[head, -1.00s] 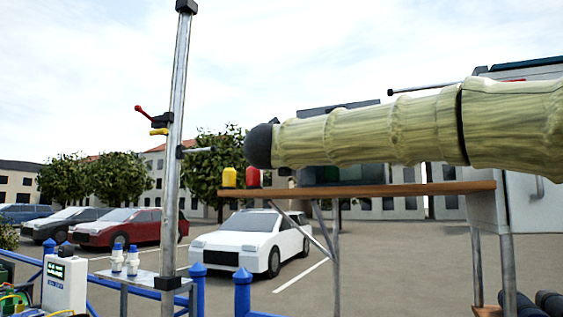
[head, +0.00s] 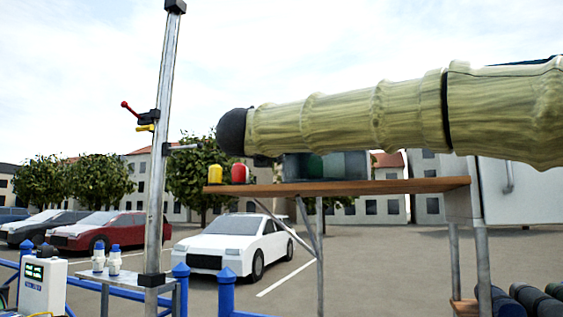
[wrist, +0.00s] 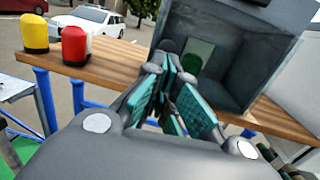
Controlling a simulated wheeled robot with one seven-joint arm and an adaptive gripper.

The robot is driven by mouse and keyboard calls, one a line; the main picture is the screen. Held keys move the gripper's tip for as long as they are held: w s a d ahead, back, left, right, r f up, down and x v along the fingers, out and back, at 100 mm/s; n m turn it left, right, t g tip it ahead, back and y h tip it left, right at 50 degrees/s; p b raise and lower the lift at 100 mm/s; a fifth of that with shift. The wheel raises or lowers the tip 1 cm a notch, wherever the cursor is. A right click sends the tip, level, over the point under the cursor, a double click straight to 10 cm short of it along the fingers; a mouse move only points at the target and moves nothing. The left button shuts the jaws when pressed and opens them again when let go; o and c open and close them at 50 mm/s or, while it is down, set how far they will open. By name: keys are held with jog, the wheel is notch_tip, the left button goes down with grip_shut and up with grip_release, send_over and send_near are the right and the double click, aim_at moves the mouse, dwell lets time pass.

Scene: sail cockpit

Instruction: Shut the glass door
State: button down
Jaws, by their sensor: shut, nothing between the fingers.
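A grey box (wrist: 262,62) stands on a wooden shelf in the wrist view, with a dark hollow front facing me and a green item (wrist: 196,56) inside. In the head view the box (head: 352,165) shows as a dark, partly see-through block behind my arm. I cannot clearly pick out the glass door or tell its angle. My gripper (wrist: 166,72) is shut and empty, its teal-padded fingers pointing at the left part of the box's front. Whether the tips touch the box I cannot tell. In the head view my arm's sleeve hides part of the box.
The wooden shelf (head: 415,186) also holds a yellow bottle (head: 215,174) and a red bottle (head: 238,174) left of the box. A metal post (head: 160,150) rises at left. A white cabinet (head: 515,190) stands at right. Cars are parked behind.

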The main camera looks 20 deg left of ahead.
jog(key=s+b, duration=0.2)
jog(key=s, duration=0.7)
jog(key=shift+f, duration=0.35)
